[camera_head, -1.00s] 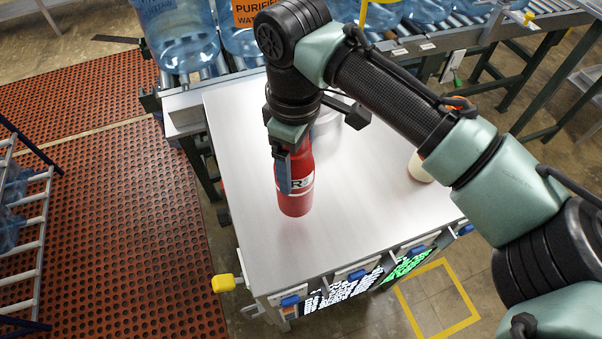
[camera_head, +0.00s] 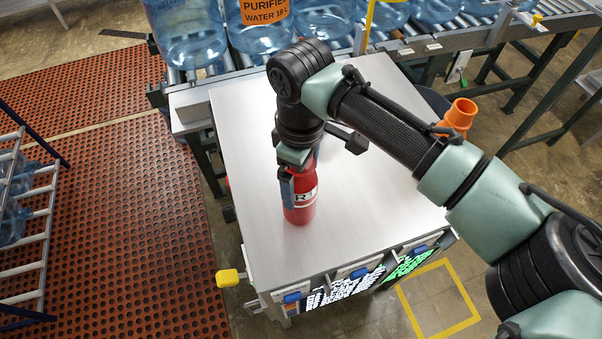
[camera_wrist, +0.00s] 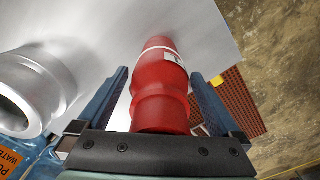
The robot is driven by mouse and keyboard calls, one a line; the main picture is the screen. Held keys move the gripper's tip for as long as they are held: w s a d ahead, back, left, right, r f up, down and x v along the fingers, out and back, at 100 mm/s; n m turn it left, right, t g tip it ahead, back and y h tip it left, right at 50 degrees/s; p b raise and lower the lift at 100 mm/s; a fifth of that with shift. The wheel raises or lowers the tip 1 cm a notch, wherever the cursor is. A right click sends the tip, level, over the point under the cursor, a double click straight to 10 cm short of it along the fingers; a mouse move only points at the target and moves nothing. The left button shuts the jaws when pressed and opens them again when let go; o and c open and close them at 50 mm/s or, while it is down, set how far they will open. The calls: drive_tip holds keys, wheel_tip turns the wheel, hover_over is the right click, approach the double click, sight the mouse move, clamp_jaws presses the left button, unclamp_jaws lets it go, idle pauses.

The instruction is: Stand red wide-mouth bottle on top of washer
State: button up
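The red wide-mouth bottle (camera_head: 301,211) has a white label band and stands upright over the front left of the bare metal top. It is close to that top, and I cannot tell whether its base touches. The metal-topped unit (camera_head: 365,215) with lit panels along its front looks like the washer. My gripper (camera_head: 297,186) is over the bottle from above, with one finger along its side. The bottle's upper part is hidden in the head view.
An orange funnel-like object (camera_head: 459,114) is at the right. A conveyor with large water jugs (camera_head: 185,35) runs along the back. The front right of the top is clear.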

wheel_tip(320, 180, up, 12)
drive_tip(key=shift+r+b, duration=0.2)
drive_tip(key=shift+b, duration=0.85)
